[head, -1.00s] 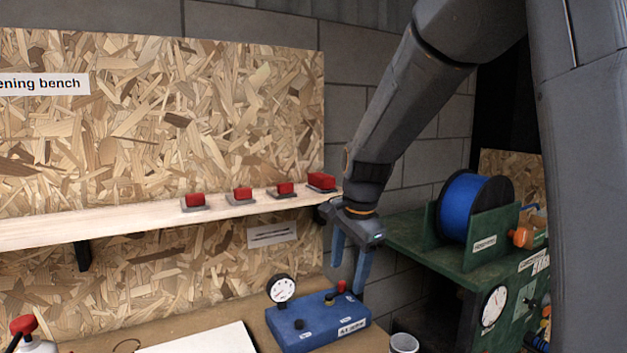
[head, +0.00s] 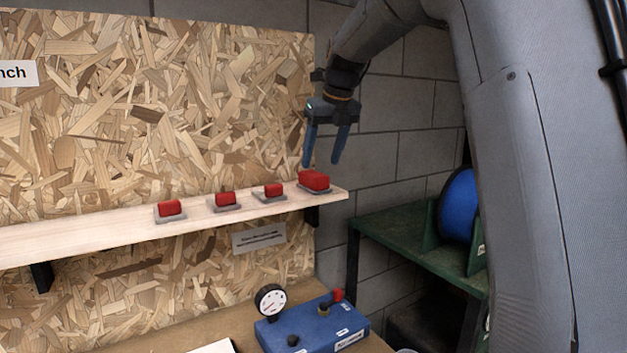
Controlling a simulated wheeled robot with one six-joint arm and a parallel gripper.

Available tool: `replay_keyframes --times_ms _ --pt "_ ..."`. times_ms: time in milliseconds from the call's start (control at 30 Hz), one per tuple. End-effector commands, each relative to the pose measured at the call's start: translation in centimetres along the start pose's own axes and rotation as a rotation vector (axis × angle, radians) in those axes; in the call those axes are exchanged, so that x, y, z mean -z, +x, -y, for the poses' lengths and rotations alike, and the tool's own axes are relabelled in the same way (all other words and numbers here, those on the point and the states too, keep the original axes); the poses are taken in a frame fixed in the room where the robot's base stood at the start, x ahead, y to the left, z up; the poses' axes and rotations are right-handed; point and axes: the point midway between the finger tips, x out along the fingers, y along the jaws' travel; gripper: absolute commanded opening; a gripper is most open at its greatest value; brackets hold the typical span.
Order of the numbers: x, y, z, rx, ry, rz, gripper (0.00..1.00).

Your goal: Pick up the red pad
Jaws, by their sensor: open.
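Several red pads stand in a row on a pale wooden shelf (head: 110,224), each on a small grey base. The largest red pad (head: 314,180) is at the shelf's right end. Smaller red pads sit to its left: one (head: 273,190), another (head: 225,198), and the leftmost (head: 169,208). My gripper (head: 320,164) points down with its two blue fingers apart and nothing between them. It appears just above the rightmost pad in the picture; its exact depth over the shelf I cannot tell.
Below the shelf, a workbench (head: 190,330) carries a blue box (head: 315,326) with a dial gauge (head: 270,302). A green table (head: 400,240) with a blue spool (head: 459,205) stands at right. A chipboard panel (head: 150,90) backs the shelf; a block wall (head: 420,110) is beside it.

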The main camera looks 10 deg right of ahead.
Motion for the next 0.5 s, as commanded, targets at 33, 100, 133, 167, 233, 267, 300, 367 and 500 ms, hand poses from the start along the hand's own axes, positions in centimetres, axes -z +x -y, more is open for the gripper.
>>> replay_keyframes --times_ms 33,100,133,167,233,267,300,367,500 --pt "0.0 0.5 -0.3 -0.003 -0.004 -0.003 0.60" --pt "0.0 1.2 -0.5 -0.004 -0.007 -0.003 0.60" --pt "-0.1 1.4 -0.6 -0.004 -0.008 -0.003 0.60" --pt "0.0 1.7 -0.6 -0.005 -0.009 -0.004 0.60" --pt "0.0 2.4 -0.7 -0.005 -0.010 -0.003 0.60" --pt "0.1 2.8 -0.7 -0.005 -0.010 -0.005 0.60" --pt "0.1 3.4 -0.6 -0.005 -0.010 -0.005 0.60" --pt "0.1 4.0 -0.6 -0.005 -0.010 -0.004 0.60" --pt "0.2 5.8 -0.5 -0.004 -0.009 -0.003 0.60"
